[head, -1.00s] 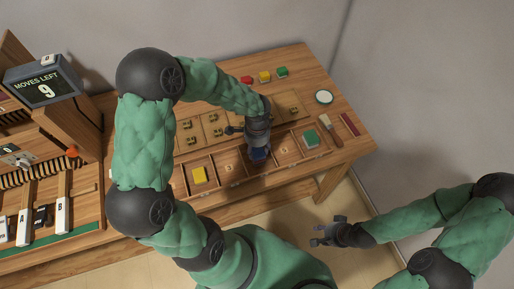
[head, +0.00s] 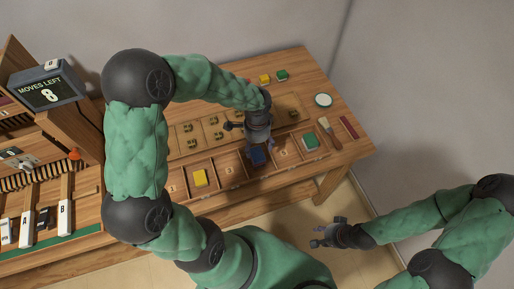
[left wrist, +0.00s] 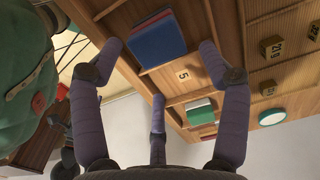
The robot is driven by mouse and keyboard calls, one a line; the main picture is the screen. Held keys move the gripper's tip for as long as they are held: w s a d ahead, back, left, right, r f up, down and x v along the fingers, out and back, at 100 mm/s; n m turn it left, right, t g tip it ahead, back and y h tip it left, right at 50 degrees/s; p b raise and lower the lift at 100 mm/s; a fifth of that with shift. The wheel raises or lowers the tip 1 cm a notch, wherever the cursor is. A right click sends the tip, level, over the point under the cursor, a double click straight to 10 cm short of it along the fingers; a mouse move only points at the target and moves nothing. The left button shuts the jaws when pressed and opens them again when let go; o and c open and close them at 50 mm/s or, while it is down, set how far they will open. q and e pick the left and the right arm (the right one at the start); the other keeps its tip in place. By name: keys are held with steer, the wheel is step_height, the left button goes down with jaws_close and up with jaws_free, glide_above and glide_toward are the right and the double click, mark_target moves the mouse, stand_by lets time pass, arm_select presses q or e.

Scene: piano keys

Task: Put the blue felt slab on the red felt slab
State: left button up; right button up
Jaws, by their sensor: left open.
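The blue felt slab (head: 257,157) lies in a compartment of the wooden tray, just below my left gripper. In the left wrist view the blue slab (left wrist: 158,45) shows with a strip of the red felt slab (left wrist: 152,19) along its far edge. The blue slab appears to lie on the red one, slightly offset; most of the red is hidden. My left gripper (head: 258,138) is open above the slabs, its three fingers (left wrist: 160,60) spread and clear of the blue slab. My right gripper (head: 322,235) has its fingers spread, empty, in front of the bench.
A yellow slab (head: 200,177) and a green slab (head: 311,141) lie in other tray compartments. A brush (head: 329,132), a dark red strip (head: 349,127) and a round white dish (head: 323,100) are at the right.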

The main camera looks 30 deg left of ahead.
mark_target(257, 153)
arm_select(q)
step_height(257, 153, up, 7)
steer(key=p, duration=0.1)
steer(key=shift+r, duration=0.2)
